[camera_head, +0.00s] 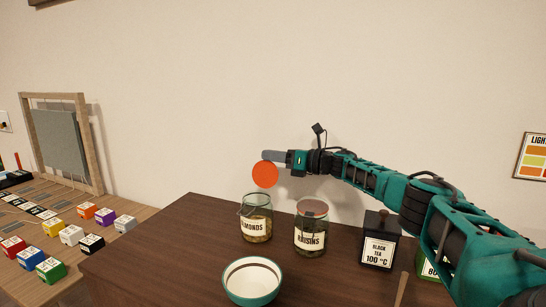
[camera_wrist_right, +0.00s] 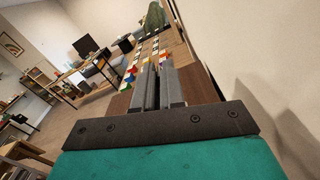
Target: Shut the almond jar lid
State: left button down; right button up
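The almond jar (camera_head: 257,222) is a glass jar with a wire clasp, its label partly cut by the jar's curve, standing on the dark wooden top. Its mouth is uncovered. An orange-red round lid (camera_head: 265,175) stands up on edge above the jar's mouth, facing me. My right gripper (camera_head: 270,156) reaches in from the right, its grey fingers just above the lid's upper edge; I cannot tell whether they touch it. In the right wrist view the two fingers (camera_wrist_right: 160,88) lie close together with nothing visible between them. My left gripper is not in view.
A raisins jar (camera_head: 311,228) with its lid on stands right of the almond jar. A black tea tin (camera_head: 379,242) is further right, under my arm. A white-and-teal bowl (camera_head: 252,283) is in front. Coloured blocks (camera_head: 72,235) lie on the left table. The wall is behind.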

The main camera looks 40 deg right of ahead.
grip_shut()
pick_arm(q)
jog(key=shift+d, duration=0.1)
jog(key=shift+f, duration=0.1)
pick_arm(e)
jog(key=shift+a, duration=0.1)
dwell(0.9)
